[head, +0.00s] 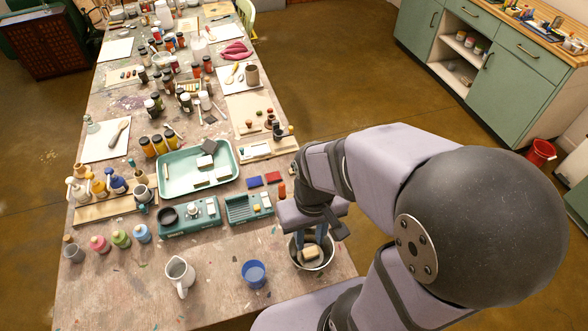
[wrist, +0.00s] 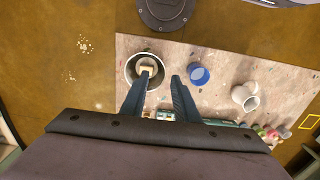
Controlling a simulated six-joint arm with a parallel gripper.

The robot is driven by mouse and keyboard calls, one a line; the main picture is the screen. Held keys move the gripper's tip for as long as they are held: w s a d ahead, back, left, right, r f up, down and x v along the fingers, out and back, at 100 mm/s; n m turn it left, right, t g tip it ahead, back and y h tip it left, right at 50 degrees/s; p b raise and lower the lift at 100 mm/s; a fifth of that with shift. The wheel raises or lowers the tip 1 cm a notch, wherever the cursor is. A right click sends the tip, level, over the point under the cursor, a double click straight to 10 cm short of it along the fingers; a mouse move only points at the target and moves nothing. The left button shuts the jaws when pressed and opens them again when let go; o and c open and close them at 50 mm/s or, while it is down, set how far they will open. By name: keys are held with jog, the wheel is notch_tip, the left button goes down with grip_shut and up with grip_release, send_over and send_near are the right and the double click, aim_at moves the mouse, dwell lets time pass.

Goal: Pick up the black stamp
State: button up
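Several small stamps with knob handles stand on a board at the right side of the table in the head view. A dark one that looks like the black stamp (head: 278,131) is among them; it is small, and its details are hard to make out. My gripper (head: 314,236) is over the metal bowl at the table's front right, well nearer than the stamps. In the wrist view my gripper (wrist: 160,77) has its two blue fingers apart with nothing between them. I cannot make out the black stamp in the wrist view.
The metal bowl (head: 328,262) holds a tan sponge-like block (head: 311,252). A blue cup (head: 254,274) and a white pitcher (head: 180,274) stand to its left. Red and blue pads (head: 254,182) and a teal tray (head: 163,185) lie between bowl and stamps.

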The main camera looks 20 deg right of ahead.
notch_tip(320, 180, up, 5)
jog(key=w+f+m+t+y+b, duration=0.2)
jog(key=w+f+m+y+b, duration=0.15)
jog(key=w+m+b, duration=0.7)
jog(key=w+f+m+t+y+b, duration=0.3)
jog(key=w+m+b, duration=0.4)
jog(key=w+b, duration=0.55)
jog(key=w+d+r+m+t+y+b, duration=0.3)
jog(key=w+d+m+t+b, duration=0.15)
jog(key=d+b, duration=0.35)
jog(key=w+d+r+m+t+y+b, duration=0.3)
jog(key=w+d+m+b, duration=0.3)
jog(key=d, duration=0.3)
notch_tip(320, 180, down, 29)
jog(key=n, duration=0.1)
jog(key=shift+s+a+b+x, duration=0.1)
jog(key=shift+a+b+x, duration=0.05)
jog(key=shift+x, duration=1.6)
jog(key=shift+s+a+b+x, duration=0.1)
jog(key=shift+s+b+x, duration=0.05)
jog(key=shift+x, duration=1.65)
grip_shut()
